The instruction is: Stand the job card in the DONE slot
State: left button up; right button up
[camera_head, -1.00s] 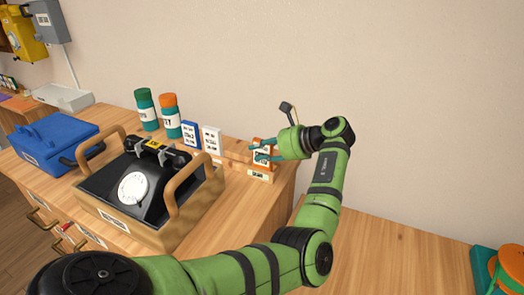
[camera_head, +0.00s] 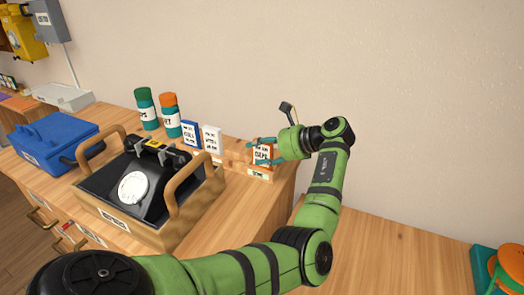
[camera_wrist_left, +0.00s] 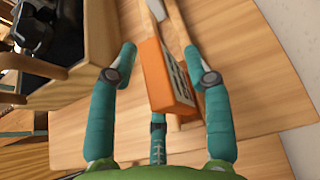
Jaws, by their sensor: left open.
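The job card (camera_head: 263,153), orange-edged with a printed white face, stands upright in the wooden DONE slot block (camera_head: 260,174) at the right end of the rack. In the left wrist view the card's orange side (camera_wrist_left: 156,76) lies between my two teal fingers. My left gripper (camera_head: 252,150) is open around the card. Its fingers (camera_wrist_left: 160,55) are spread, with a clear gap on the left side and a small one on the right. The card's foot is partly hidden by the block. My right gripper is not in view.
A blue card (camera_head: 191,134) and a white card (camera_head: 212,139) stand left along the rack. Green (camera_head: 146,110) and orange-capped (camera_head: 170,116) canisters stand behind. A blue toolbox (camera_head: 52,142) is farther left.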

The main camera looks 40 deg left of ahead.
pick_arm(q)
jog(key=v, duration=1.2)
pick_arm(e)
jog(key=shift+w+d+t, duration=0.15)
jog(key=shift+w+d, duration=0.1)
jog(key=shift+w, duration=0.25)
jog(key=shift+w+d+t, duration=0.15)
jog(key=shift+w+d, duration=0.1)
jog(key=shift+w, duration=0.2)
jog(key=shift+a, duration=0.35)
